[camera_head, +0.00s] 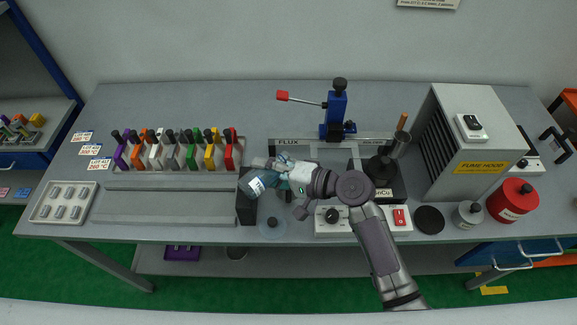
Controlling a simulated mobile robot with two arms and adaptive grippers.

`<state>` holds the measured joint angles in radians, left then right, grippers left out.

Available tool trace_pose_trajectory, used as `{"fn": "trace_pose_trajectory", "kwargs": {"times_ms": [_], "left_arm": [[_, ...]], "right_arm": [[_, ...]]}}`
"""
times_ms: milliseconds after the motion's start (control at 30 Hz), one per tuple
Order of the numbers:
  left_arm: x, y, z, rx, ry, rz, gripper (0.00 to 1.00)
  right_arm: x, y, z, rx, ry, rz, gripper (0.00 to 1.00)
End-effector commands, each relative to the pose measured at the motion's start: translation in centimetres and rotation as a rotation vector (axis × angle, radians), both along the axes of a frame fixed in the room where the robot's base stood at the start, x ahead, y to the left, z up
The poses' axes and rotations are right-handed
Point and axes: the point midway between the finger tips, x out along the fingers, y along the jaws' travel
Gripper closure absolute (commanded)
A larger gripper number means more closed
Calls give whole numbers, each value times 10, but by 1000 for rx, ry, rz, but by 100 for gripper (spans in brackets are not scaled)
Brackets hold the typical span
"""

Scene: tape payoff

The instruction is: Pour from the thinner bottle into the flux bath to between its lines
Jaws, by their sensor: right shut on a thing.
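My right gripper (284,174) is shut on a blue-tinted bottle with a white label, the thinner bottle (257,184). The bottle is tilted well over to the left, above the bench and beside a dark block (246,207). A plate marked FLUX (289,142) lies behind the gripper. The flux bath is largely hidden by my gripper and arm, so its lines and liquid level cannot be made out. I cannot tell whether any liquid is flowing. My left gripper is not in view.
A rack of coloured holders (178,150) and a parts tray (63,202) stand left. A clear round item with a black knob (271,224) sits in front. The fume hood (470,140), a small bottle (467,214) and a red can (511,200) stand right.

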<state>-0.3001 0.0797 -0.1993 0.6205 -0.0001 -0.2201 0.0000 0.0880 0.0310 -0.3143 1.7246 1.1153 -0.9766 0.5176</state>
Motion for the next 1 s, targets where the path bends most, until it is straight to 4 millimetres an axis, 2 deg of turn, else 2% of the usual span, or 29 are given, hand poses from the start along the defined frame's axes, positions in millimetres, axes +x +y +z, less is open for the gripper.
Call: {"fn": "trace_pose_trajectory", "kwargs": {"times_ms": [567, 1000], "left_arm": [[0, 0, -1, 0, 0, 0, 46], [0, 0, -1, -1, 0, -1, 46]], "right_arm": [[-12, 12, 0, 11, 9, 0, 84], [-14, 14, 0, 18, 16, 0, 84]]}}
